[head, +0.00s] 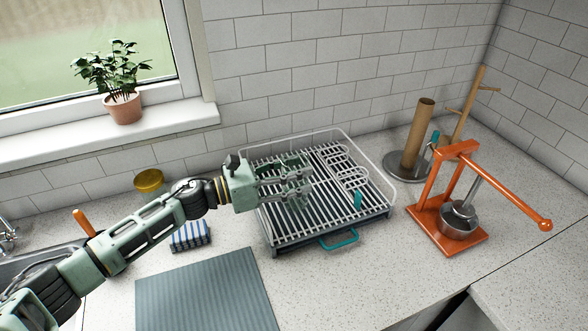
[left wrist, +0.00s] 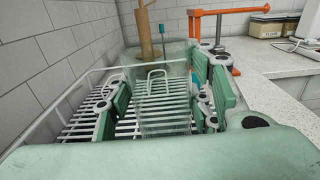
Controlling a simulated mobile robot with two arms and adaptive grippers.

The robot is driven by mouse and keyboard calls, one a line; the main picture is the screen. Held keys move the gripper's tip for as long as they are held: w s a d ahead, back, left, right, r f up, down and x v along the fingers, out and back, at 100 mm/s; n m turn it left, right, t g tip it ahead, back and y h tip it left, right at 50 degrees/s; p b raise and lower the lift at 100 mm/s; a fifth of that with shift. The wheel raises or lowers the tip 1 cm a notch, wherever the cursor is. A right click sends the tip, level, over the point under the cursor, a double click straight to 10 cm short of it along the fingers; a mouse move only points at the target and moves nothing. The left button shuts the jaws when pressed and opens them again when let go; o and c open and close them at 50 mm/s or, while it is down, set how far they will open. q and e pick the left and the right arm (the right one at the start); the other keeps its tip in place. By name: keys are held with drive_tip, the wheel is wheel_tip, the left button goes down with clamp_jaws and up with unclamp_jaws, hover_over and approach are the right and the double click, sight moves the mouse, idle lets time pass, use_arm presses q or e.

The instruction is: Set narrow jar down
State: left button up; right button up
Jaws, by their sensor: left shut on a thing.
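The narrow jar is clear, slightly green glass and shows best in the left wrist view (left wrist: 163,95), where it stands upright between my fingers. My left gripper (head: 297,184) is shut on it, with a finger on either side, over the left part of the dish rack (head: 385,193). In the head view the jar is faint and partly hidden by the fingers. I cannot tell whether its base touches the rack's slats. My right gripper is not in view.
White wire loops (head: 350,178) stand in the rack's right half. An orange press (head: 462,240) and a paper-roll stand (head: 410,165) are to the right.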

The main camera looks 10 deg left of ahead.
use_arm(q)
drive_tip(key=shift+f, duration=0.15)
drive_tip(key=o, duration=1)
drive_tip(key=shift+b, duration=0.35)
drive_tip(key=o, duration=0.4)
drive_tip(key=shift+o, duration=0.2)
